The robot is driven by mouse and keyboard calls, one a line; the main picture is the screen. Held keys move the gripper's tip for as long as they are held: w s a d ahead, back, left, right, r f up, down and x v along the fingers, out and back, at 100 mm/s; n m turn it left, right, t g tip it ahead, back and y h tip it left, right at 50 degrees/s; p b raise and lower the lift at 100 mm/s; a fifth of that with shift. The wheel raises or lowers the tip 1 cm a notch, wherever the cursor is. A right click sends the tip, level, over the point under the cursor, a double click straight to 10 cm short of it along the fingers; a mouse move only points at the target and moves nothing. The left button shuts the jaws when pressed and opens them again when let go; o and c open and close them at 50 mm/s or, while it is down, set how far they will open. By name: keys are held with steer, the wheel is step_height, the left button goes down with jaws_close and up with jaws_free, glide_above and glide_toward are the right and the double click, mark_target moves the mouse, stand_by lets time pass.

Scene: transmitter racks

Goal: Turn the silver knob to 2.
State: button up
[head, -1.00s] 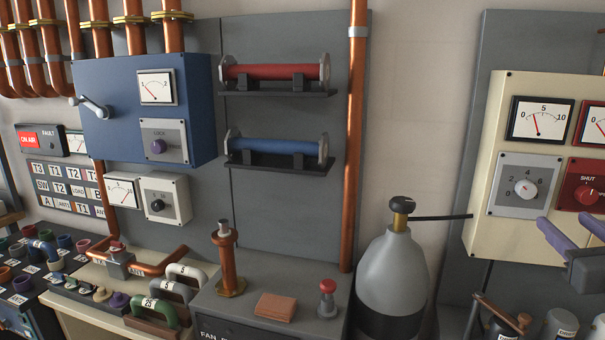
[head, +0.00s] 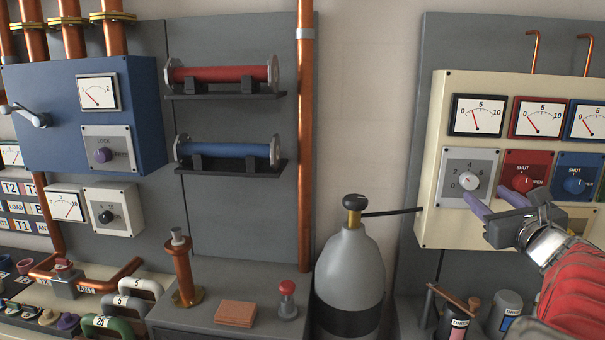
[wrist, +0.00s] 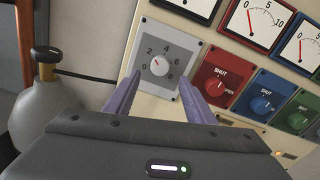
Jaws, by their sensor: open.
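The silver knob (head: 468,181) sits on a grey plate (head: 448,157) with a dial numbered 0 to 8, at the left of the cream panel. In the wrist view the silver knob (wrist: 159,66) lies just beyond and between my fingertips. Its exact pointer setting is too small to read surely; the mark seems to lie toward the upper left. My gripper (head: 492,200) has purple fingers, spread and empty, to the lower right of the knob in the head view. It also shows in the wrist view (wrist: 160,82), its fingers apart with nothing between them.
A gauge (head: 477,115) above the silver knob has its needle a little below 5. A red knob (head: 522,182) and a blue knob (head: 574,184) sit close on the right. A grey gas bottle (head: 350,270) with a black hose stands at the left of the panel.

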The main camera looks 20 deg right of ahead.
mark_target(471, 184)
steer(key=x, duration=0.6)
steer(key=shift+w+d, duration=0.2)
steer(key=shift+w, duration=0.2)
steer(key=shift+c, duration=0.6)
steer(key=c, duration=0.9)
